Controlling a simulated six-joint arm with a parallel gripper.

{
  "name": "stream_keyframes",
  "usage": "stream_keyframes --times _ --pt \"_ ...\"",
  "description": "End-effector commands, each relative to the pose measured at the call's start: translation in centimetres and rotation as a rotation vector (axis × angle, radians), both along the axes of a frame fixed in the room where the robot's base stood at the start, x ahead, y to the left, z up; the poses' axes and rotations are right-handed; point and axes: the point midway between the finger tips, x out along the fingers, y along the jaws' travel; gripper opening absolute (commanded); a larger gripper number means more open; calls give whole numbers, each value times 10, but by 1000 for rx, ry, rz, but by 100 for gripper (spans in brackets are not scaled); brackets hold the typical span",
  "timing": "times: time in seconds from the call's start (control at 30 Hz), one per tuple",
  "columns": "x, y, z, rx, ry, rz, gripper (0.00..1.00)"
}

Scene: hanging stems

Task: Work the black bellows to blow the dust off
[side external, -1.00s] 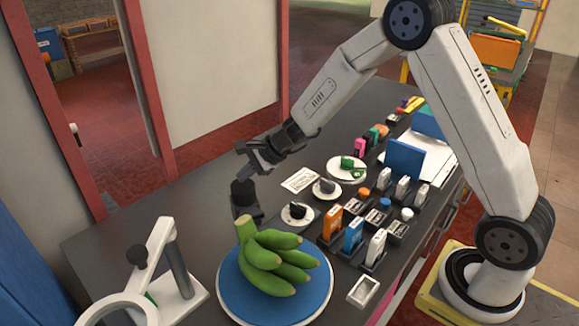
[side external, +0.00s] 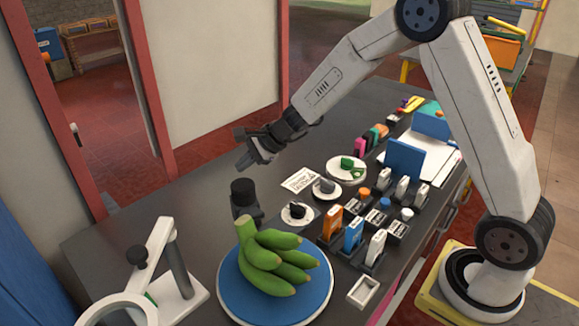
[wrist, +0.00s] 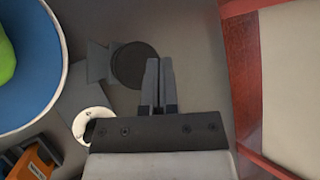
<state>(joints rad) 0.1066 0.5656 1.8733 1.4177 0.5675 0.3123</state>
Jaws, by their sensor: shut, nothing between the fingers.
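The black bellows (side external: 245,197), with a round dark top, stands upright on the dark bench behind the green bananas. In the wrist view its round top (wrist: 136,66) shows just left of my fingers. My gripper (side external: 246,166) is shut and empty, in the air above the bellows and apart from it in the side view. In the wrist view the two fingers of my gripper (wrist: 159,62) lie close together and partly cover the right edge of the round top. I cannot make out any dust for certain.
Green bananas (side external: 268,263) lie on a blue round plate (side external: 228,290) in front of the bellows. A white saucer (side external: 304,221) with a dark item sits to its right. A white stand with a ring (side external: 183,297) is at front left. Several small boxes fill the right side.

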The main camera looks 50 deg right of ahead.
Motion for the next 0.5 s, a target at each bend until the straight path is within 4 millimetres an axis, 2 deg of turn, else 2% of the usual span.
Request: stream_keyframes --times 0.3,0.5 --pt "0 0 22 0 -2 1 0" --pt "0 0 27 -1 0 1 0"
